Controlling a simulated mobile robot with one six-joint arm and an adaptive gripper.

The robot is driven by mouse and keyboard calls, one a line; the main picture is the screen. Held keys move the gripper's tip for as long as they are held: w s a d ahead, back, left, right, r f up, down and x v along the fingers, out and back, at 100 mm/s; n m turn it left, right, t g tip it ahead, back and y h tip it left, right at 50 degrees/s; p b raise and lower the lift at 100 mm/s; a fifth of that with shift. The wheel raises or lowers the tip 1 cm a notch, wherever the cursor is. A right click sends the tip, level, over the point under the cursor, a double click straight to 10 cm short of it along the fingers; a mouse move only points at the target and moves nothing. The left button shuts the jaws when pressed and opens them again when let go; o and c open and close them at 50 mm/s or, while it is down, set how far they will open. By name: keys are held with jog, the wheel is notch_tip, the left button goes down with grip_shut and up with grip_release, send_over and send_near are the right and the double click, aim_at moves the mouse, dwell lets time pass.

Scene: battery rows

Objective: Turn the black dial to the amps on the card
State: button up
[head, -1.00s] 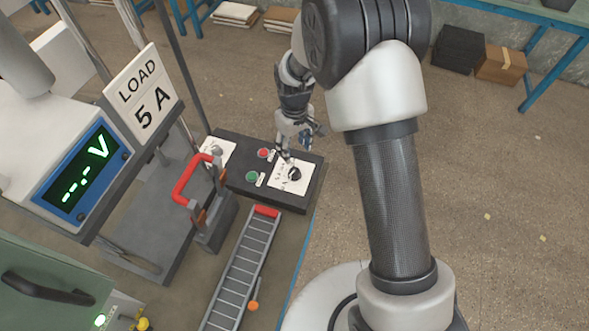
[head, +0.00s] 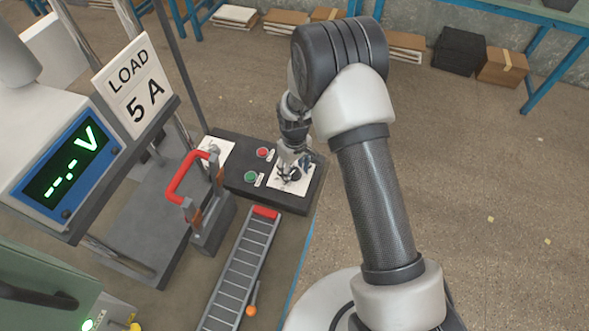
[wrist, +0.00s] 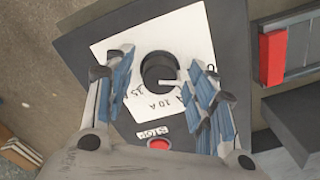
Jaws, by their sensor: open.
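The card (head: 137,84) in the head view reads LOAD 5 A. The black dial (wrist: 158,72) sits on a white plate (wrist: 187,33) in the wrist view. Its pale pointer points to the right, slightly down. A 10 A mark shows below the dial; marks on both sides are partly hidden by the fingers. My gripper (wrist: 163,78) is open, with blue-padded fingers left and right of the dial and gaps to it. In the head view my gripper (head: 291,162) is over the plate and mostly hides the dial.
A red button (head: 263,152) and a green button (head: 251,176) sit left of the plate. A red-handled lever (head: 187,176) stands farther left, near the voltage display (head: 72,165). A ladder-like rack (head: 241,270) lies in front. Open floor is to the right.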

jog(key=shift+c, duration=0.3)
jog(key=c, duration=1)
jog(key=shift+m, duration=0.3)
jog(key=m, duration=0.4)
jog(key=shift+m, duration=2.1)
jog(key=o, duration=1.1)
jog(key=shift+c, duration=0.2)
